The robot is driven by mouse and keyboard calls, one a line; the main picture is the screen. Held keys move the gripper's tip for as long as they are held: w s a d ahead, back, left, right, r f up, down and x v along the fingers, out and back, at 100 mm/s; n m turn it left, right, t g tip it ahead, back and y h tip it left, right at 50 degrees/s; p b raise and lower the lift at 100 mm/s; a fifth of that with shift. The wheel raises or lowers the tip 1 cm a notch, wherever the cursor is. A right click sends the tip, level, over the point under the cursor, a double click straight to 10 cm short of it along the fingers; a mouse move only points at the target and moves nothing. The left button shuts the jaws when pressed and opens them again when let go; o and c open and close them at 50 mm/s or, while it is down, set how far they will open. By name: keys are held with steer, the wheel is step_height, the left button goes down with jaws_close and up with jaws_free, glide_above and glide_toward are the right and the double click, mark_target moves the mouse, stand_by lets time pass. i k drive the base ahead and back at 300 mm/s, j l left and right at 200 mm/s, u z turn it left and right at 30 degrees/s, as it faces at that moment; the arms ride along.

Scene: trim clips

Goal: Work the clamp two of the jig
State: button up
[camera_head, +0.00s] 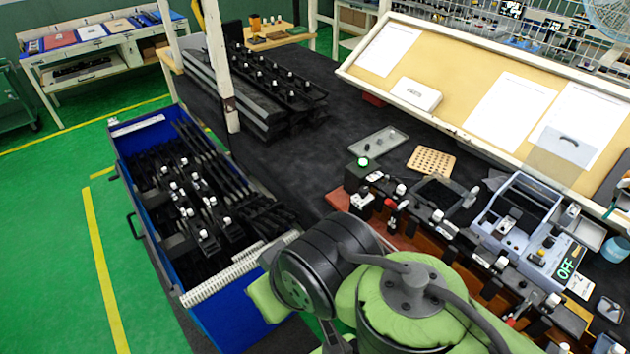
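The jig (424,243) is a long reddish-brown base on the dark bench, running from the middle down to the lower right. A dark trim strip (452,228) with several white-topped clips lies along it. One clamp with a red handle (391,222) shows near its left end, and another red handle (511,320) near its right end. I cannot tell which is clamp two, or whether either is shut. My green and black arm fills the lower middle and covers part of the jig's near side. My gripper is not in view.
A green lamp (362,162) is lit at the jig's left end. A blue bin (219,325) of dark trims stands at left.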

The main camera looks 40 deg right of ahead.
mark_target(511, 322)
steer(key=z, duration=0.45)
steer(key=k+z, duration=0.1)
steer(key=z, duration=0.8)
steer(key=k+z, duration=0.1)
steer(key=z, duration=0.8)
steer(key=l+z, duration=0.15)
steer(key=z, duration=0.75)
steer(key=k+l, duration=0.05)
steer(key=l, duration=0.05)
